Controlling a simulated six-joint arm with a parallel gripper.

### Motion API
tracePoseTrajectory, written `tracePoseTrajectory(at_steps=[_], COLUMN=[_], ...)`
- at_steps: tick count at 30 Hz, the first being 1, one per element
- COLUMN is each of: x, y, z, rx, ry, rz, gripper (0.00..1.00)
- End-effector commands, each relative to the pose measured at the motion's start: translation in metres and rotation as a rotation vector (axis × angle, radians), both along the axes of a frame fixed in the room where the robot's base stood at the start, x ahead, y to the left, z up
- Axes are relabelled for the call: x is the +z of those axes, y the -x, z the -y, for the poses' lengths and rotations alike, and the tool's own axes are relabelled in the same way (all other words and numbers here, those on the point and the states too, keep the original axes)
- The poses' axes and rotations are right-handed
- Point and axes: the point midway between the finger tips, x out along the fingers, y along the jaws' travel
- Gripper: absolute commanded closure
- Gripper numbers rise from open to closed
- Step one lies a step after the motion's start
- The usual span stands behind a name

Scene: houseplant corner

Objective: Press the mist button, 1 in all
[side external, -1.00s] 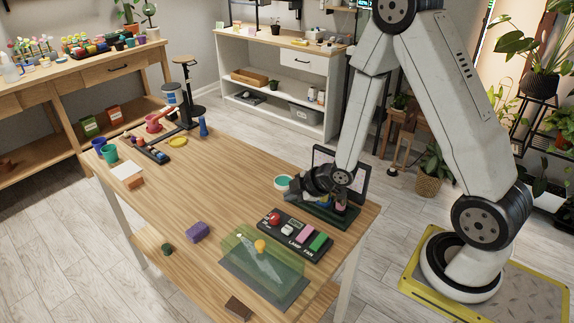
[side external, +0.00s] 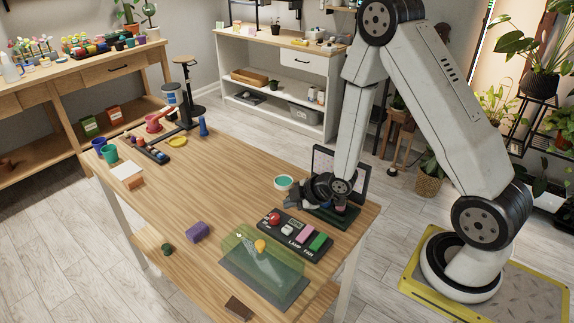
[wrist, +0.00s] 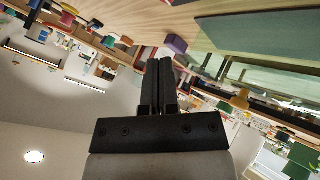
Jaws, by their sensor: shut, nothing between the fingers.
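A dark button panel (side external: 292,238) lies on the table's right part. It carries a red round button (side external: 274,219), a white button (side external: 287,229), a pink button (side external: 305,233) and a green button (side external: 318,242). "LAMP" and "FAN" are readable on it; the lettering by the red button is too small to read surely. My gripper (side external: 290,195) is just behind the panel, above the table, apart from the red button and pointing left. In the wrist view its two fingers (wrist: 158,85) are together and empty. The buttons cannot be made out there.
A translucent green cover (side external: 262,255) with a yellow knob (side external: 260,245) stands in front of the panel. A dark green tray with a framed screen (side external: 325,158) is beneath and behind my gripper. A teal-filled bowl (side external: 283,183) is close by. A purple block (side external: 198,232) lies left.

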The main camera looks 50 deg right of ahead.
Motion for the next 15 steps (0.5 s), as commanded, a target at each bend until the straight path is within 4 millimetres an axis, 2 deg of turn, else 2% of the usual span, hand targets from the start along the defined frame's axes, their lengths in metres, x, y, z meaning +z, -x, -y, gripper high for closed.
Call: tracePoseTrajectory(at_steps=[15], x=[-0.05], y=[0.001], z=[0.0], rx=[-0.001], ry=[0.0], rz=[-0.003], gripper=[1.0])
